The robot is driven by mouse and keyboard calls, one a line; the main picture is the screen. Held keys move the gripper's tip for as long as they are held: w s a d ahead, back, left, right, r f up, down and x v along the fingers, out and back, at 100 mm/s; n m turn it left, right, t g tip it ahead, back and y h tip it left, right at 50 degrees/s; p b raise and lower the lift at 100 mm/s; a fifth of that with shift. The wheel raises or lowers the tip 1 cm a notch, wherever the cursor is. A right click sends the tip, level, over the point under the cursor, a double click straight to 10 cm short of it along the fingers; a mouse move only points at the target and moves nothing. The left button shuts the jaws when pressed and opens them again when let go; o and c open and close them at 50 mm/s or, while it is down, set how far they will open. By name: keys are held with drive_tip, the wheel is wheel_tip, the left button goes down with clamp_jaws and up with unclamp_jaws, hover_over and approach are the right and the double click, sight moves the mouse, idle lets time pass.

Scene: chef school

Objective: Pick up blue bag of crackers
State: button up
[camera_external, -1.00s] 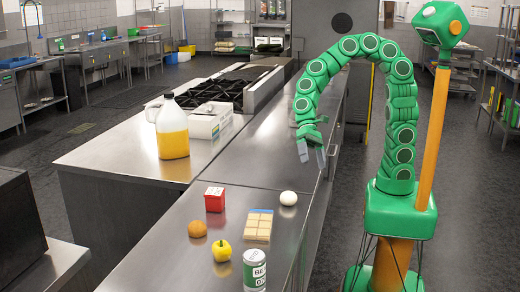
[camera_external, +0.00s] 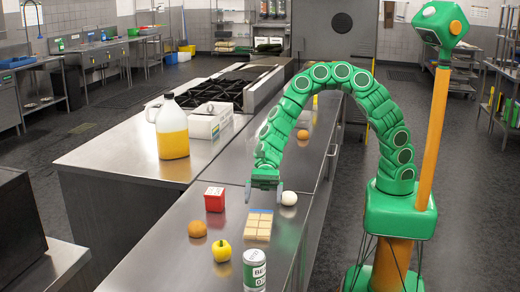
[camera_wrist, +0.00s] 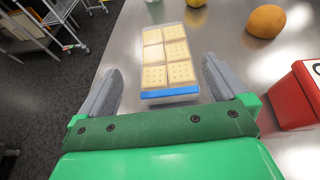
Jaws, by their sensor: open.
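The bag of crackers (camera_external: 258,226) lies flat on the steel counter. It is clear with pale square crackers and a blue strip along its far edge. It also shows in the wrist view (camera_wrist: 167,58), with the blue strip nearest my gripper. My gripper (camera_external: 264,196) is open and empty, above and just behind the bag in the outside view. In the wrist view the fingers (camera_wrist: 162,88) are spread on either side of the bag's blue end, apart from it.
A red box (camera_external: 214,200) stands left of the bag and a white egg-like ball (camera_external: 289,198) right of it. A brown round item (camera_external: 197,229), a yellow pepper (camera_external: 222,250) and a can (camera_external: 254,271) are nearby. A juice jug (camera_external: 172,130) stands further back.

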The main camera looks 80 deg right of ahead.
sight(259, 221)
drive_tip(key=shift+w+a+f, duration=0.1)
drive_tip(key=shift+a+f, duration=0.05)
drive_tip(key=shift+f, duration=0.05)
drive_tip(key=shift+x, duration=1.3)
drive_tip(key=a+f, duration=0.2)
drive_tip(key=shift+a+f, duration=0.15)
drive_tip(key=shift+a, duration=0.25)
drive_tip(key=shift+x, duration=0.8)
drive_tip(key=c, duration=0.7)
